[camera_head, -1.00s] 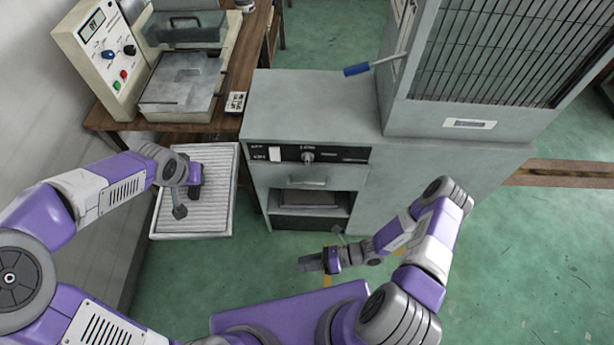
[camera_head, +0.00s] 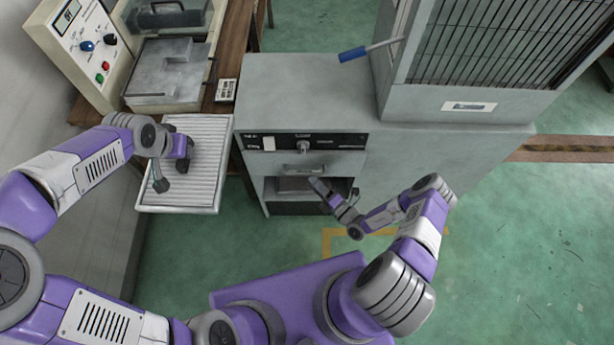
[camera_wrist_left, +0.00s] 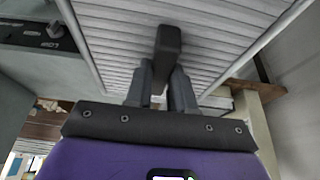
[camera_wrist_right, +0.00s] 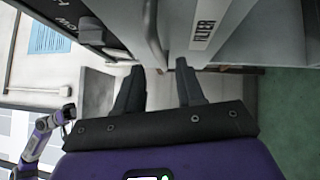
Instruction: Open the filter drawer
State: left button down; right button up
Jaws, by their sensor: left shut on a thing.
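The filter drawer's front with its bar handle (camera_head: 303,168) is below the black control strip of the grey cabinet. The handle also shows in the right wrist view (camera_wrist_right: 151,35), beside a pale "FILTER" label (camera_wrist_right: 204,22). The drawer looks closed. My right gripper (camera_head: 318,187) is just below and in front of the handle. Its fingers (camera_wrist_right: 159,80) are apart, with nothing visible between them. My left gripper (camera_wrist_left: 160,82) is shut on a dark handle-like piece (camera_wrist_left: 167,45) over the ribbed panel (camera_head: 200,150).
An open recess (camera_head: 290,187) lies under the drawer handle. A bench machine with dials (camera_head: 85,45) stands back left. Green floor (camera_head: 500,270) is clear at right.

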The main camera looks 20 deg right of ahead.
jog(key=shift+x, duration=2.1)
jog(key=shift+c, duration=0.5)
grip_shut()
